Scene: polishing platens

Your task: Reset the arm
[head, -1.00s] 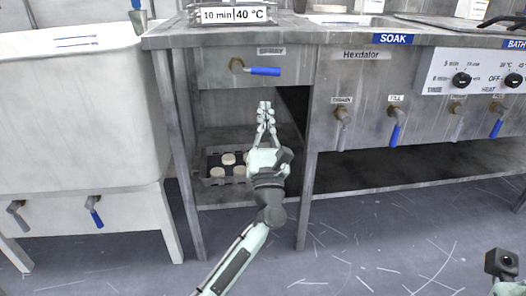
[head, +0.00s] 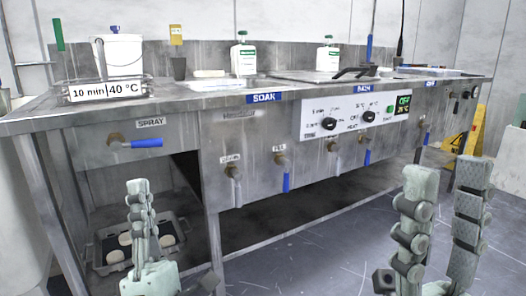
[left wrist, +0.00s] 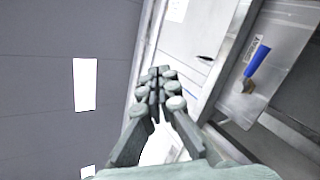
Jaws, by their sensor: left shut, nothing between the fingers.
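My left gripper (head: 139,190) stands upright at the lower left of the head view, in front of the open shelf bay under the bench. Its fingers are shut and hold nothing. In the left wrist view its closed fingers (left wrist: 159,75) point up the picture, with the bench front and the blue spray valve handle (left wrist: 257,62) to their right. My right gripper (head: 446,178) rises at the lower right of the head view, close to the camera. Its two fingers are well apart, with nothing between them.
The steel bench (head: 215,101) spans the view, with blue-handled valves (head: 147,143) and a control panel (head: 355,116) on its front. A tray (head: 97,256) with pale round pieces sits on the low shelf. A yellow floor sign (head: 478,130) stands at right.

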